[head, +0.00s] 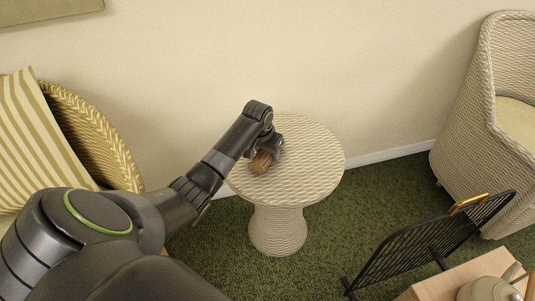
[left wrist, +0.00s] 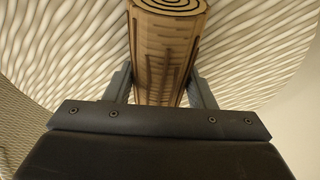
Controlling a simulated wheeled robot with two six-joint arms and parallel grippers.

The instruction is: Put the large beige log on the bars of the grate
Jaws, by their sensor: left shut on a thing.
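The large beige log (head: 261,162) is at the wicker-textured round side table (head: 310,165), in my left gripper (head: 266,152). In the left wrist view the log (left wrist: 168,45) has dark bark-like streaks and a ringed end. The two fingers of the left gripper (left wrist: 162,90) close on its sides, with the tabletop close behind it. I cannot tell whether the log touches the tabletop. My right gripper is out of view.
Wicker chairs stand left (head: 95,135) and right (head: 490,130). Green carpet lies between; the wall is behind the table.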

